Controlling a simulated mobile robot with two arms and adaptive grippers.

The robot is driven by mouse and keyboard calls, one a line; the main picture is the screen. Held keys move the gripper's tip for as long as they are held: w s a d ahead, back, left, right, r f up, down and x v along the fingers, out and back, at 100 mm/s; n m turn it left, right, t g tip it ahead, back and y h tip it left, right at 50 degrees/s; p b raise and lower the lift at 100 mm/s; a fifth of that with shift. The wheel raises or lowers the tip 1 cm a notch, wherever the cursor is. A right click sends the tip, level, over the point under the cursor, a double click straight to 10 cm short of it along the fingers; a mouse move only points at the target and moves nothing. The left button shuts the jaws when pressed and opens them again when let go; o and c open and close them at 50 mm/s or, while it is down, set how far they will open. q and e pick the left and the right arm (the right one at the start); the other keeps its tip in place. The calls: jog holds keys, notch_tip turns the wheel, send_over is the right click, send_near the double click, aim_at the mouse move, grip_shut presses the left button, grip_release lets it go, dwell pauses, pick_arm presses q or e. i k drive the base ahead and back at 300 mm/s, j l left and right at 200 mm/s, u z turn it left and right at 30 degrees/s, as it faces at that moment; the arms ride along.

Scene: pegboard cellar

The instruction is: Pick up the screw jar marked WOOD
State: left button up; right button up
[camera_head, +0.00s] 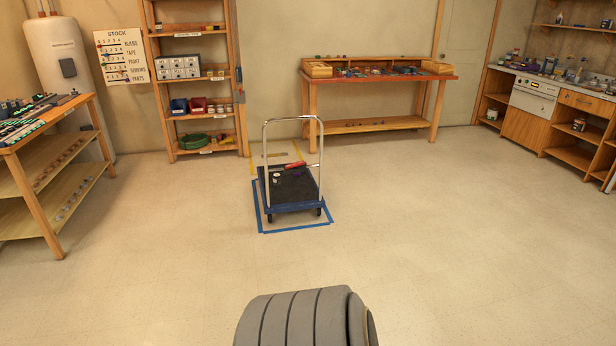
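I cannot make out a jar marked WOOD; any labels on small items are too small to read. Small jar-like items (220,107) stand on the tall wooden shelf unit (243,105) at the back left, right of a red bin (198,105). Small items also lie in rows on the lower shelves of the left table (42,190), too small to identify. Neither my left nor my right gripper is in view. A grey ribbed part of my own body shows at the bottom middle.
A platform cart (295,207) with a red-handled item stands on the floor inside blue tape. A cluttered workbench (380,124) is against the back wall. A counter with shelves (535,120) runs along the right.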

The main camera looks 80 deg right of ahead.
aim_at(276, 176)
jog(key=z, duration=2.55)
jog(key=i+j+u, duration=0.1)
jog(key=i+u, duration=0.25)
jog(key=i, duration=0.5)
jog(key=i+j, duration=0.1)
jog(key=i, duration=2.25)
jog(key=i+j+u, duration=0.15)
jog(key=i+u, duration=0.15)
jog(key=i, duration=0.75)
jog(key=i+u, duration=0.3)
jog(key=i, duration=0.8)
jog(key=i+z, duration=0.85)
jog(key=z, duration=0.15)
jog(key=i+j+z, duration=0.25)
jog(key=i+z, duration=0.25)
jog(key=k, duration=0.1)
